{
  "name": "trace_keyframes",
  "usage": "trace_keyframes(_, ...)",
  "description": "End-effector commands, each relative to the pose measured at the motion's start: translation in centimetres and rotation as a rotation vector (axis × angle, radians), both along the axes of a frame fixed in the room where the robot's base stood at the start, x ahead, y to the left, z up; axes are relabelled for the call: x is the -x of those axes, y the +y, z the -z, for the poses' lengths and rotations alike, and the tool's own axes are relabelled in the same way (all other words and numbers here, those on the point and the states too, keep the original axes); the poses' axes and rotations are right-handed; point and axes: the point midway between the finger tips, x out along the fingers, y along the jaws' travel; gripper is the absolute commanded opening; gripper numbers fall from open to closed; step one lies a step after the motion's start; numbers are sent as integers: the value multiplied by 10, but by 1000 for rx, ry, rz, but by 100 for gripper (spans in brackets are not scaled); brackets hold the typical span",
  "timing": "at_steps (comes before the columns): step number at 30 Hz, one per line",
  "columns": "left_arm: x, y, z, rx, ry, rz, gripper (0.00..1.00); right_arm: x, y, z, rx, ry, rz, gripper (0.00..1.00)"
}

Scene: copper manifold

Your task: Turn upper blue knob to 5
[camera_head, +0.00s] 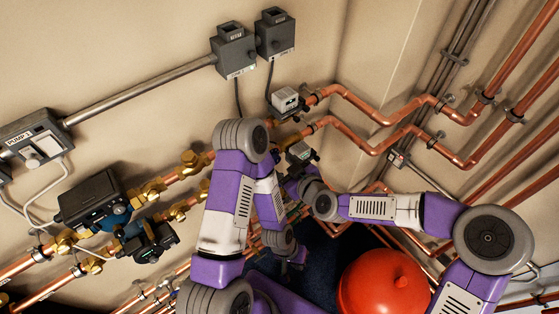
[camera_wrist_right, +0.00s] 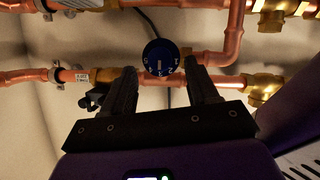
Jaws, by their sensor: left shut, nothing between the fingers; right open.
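A round blue knob (camera_wrist_right: 160,57) with small white marks faces me in the right wrist view. Its marks are too small to read surely. My right gripper (camera_wrist_right: 161,68) is open, with one finger either side of the knob in the picture and gaps between; whether the tips reach its depth I cannot tell. In the head view my right gripper (camera_head: 291,178) is by the lower grey-white valve head (camera_head: 299,152), partly hidden by my left arm. Another valve head (camera_head: 285,100) sits above it. No blue knob face shows on either there. My left gripper (camera_head: 297,258) is shut and empty, lower down.
Copper pipes (camera_head: 366,112) run along the wall around the valve heads. Two grey boxes (camera_head: 234,50) hang above. A pump (camera_head: 92,196) is at the left, and a red vessel (camera_head: 383,284) stands below right. My arms fill the middle.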

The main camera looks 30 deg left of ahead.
Motion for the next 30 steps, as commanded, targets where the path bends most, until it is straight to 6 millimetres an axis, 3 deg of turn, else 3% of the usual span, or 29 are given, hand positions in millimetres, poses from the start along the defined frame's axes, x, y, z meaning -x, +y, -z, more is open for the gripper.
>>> trace_keyframes(6, 0, 0, -3, 0, 0, 0, 0, -10, 20, 9, 0, 2, 0, 59)
trace_keyframes(17, 0, 0, -4, 0, 0, 0, 0, -13, 24, 12, 1, 2, 1, 59)
trace_keyframes(28, 0, 0, -4, 0, 0, 0, 0, -13, 24, 12, 1, 2, 1, 4)
trace_keyframes(30, 0, 0, -4, 0, 0, 0, 0, -13, 24, 12, 1, 2, 1, 3)
